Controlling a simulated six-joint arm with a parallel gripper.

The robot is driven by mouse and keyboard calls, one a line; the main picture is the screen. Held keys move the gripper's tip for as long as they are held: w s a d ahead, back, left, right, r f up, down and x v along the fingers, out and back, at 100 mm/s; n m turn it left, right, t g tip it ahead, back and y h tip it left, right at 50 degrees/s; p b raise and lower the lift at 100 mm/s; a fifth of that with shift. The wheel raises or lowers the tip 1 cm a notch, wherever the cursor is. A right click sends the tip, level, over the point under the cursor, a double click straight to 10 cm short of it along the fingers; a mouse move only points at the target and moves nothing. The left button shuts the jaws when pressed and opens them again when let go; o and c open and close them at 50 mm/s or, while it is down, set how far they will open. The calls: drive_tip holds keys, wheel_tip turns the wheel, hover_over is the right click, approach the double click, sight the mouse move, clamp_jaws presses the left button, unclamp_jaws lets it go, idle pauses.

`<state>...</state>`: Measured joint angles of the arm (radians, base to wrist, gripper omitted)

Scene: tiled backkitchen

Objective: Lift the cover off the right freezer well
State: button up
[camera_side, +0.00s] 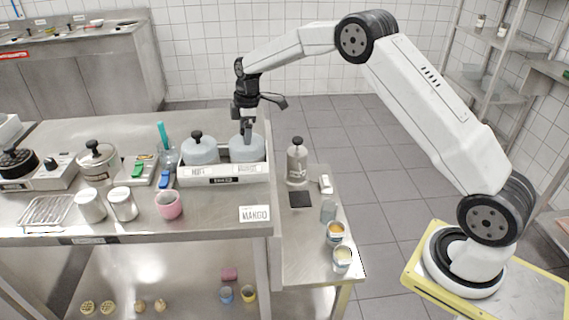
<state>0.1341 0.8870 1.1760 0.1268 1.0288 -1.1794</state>
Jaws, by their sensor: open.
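The freezer unit (222,178) is a white box with two wells near the right end of the steel counter. A grey domed cover with a black knob sits on the left well (200,152). A similar pale cover (246,150) sits on the right well. My gripper (247,136) points down directly over the right cover, with its fingers at the cover's top. The fingers hide the right cover's knob. The gripper is open, and I cannot tell whether it touches the knob.
A pink cup (168,206), two white canisters and a MANGO card (254,214) are in front.

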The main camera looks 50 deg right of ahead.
clamp_jaws()
drive_tip(key=shift+r, duration=0.15)
drive_tip(key=shift+r, duration=0.75)
drive_tip(key=s+a+r, duration=0.1)
drive_tip(key=s+r, duration=1)
drive_tip(key=s, duration=0.3)
drive_tip(key=shift+r, duration=0.15)
drive_tip(key=shift+a, duration=0.1)
